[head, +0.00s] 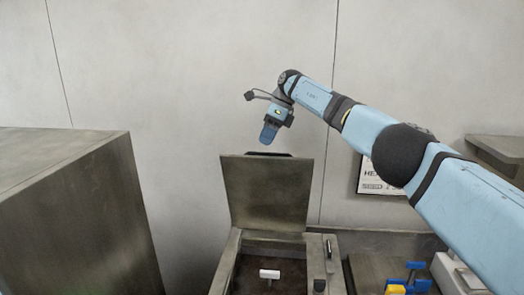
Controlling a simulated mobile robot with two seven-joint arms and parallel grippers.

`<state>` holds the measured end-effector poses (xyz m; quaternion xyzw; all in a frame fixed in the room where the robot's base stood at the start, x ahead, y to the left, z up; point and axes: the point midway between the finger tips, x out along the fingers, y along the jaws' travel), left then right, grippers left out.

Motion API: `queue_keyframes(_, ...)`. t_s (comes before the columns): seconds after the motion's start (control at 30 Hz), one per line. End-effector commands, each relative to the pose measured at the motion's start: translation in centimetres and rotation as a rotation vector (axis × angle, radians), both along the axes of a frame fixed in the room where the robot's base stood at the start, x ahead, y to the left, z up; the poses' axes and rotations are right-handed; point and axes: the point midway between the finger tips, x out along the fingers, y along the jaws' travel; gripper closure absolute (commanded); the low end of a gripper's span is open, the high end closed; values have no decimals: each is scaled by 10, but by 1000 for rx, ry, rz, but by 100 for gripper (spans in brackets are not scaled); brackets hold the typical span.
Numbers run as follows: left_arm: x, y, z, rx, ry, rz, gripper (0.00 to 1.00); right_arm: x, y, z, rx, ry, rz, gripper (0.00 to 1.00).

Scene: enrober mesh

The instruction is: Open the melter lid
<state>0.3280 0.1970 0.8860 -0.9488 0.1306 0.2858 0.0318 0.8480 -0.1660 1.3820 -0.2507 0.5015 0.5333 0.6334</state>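The melter lid (266,195) is a grey-brown metal panel standing raised, close to upright, at the back of the melter (228,250). A dark handle strip (268,154) shows along its top edge. The melter's inside is open to view, with a dark brown surface and a white T-shaped piece (270,273) in it. My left gripper is not in view.
A large metal cabinet (70,215) stands at the left. Blue and yellow items (399,288) lie at the lower right. A sign (372,180) is on the wall, partly behind my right arm. A control strip (325,262) borders the melter's right side.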

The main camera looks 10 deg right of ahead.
Motion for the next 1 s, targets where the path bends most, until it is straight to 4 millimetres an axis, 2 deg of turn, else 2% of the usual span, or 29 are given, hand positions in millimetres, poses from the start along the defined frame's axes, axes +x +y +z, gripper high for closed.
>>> queue_keyframes(0.1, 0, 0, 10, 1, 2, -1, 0, 2, -11, 32, 0, -2, -3, 61)
queue_keyframes(0.2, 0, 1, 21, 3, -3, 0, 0, 2, -19, 50, 0, -1, -3, 61)
queue_keyframes(0.3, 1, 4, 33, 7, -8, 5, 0, 3, -24, 60, 0, -1, 0, 61)
queue_keyframes(0.47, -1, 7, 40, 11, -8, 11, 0, 3, -29, 66, 0, -1, 0, 61)
queue_keyframes(0.77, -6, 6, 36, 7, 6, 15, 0, 3, -30, 66, 0, -1, 1, 61)
queue_keyframes(1.0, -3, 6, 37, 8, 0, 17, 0, 3, -30, 66, 0, -1, 1, 61)
